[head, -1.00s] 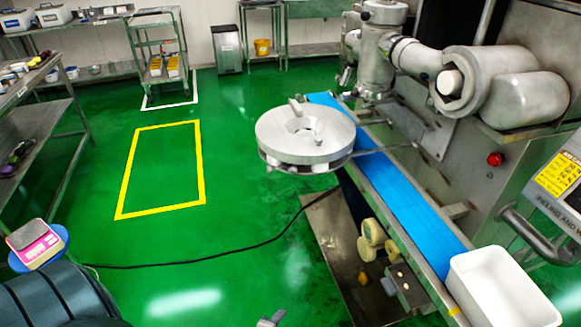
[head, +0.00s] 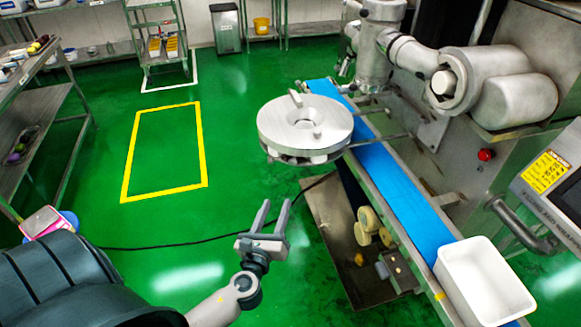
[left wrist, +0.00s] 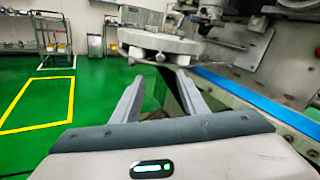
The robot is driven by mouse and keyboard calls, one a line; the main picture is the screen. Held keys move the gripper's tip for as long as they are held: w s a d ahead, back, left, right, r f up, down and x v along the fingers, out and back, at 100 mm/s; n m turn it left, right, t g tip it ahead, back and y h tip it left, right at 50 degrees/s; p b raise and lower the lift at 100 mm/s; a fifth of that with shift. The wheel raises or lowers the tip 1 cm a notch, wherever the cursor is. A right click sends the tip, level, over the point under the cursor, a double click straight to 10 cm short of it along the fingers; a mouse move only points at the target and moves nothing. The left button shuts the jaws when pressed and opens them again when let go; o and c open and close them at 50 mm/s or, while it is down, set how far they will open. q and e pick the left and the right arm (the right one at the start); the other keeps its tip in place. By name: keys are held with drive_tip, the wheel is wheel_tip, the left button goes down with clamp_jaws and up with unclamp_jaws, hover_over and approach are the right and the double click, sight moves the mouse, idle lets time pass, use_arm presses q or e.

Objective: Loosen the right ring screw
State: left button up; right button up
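The encrusting machine (head: 510,85) stands at the right, with large grey cylinders and a pipe joint. No part that I can surely name as the right ring screw shows; it is too small or hidden. A round metal disc (head: 285,122) with a central hole and small knobs sits beside the blue belt; it also shows in the left wrist view (left wrist: 165,42). My left gripper (head: 272,210) is open and empty, below and in front of the disc and apart from it. In the left wrist view its fingers (left wrist: 156,100) are spread, pointing towards the disc. My right gripper is not in view.
A blue conveyor belt (head: 405,195) runs along the machine, with a white bin (head: 485,280) at its near end. Metal shelves (head: 45,120) stand at the left. The green floor with a yellow rectangle (head: 205,150) is clear.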

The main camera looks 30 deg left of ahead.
use_arm(q)
drive_tip(key=shift+w, duration=0.15)
drive_tip(key=p, duration=0.3)
approach(292, 163)
drive_tip(key=x, duration=0.8)
clamp_jaws()
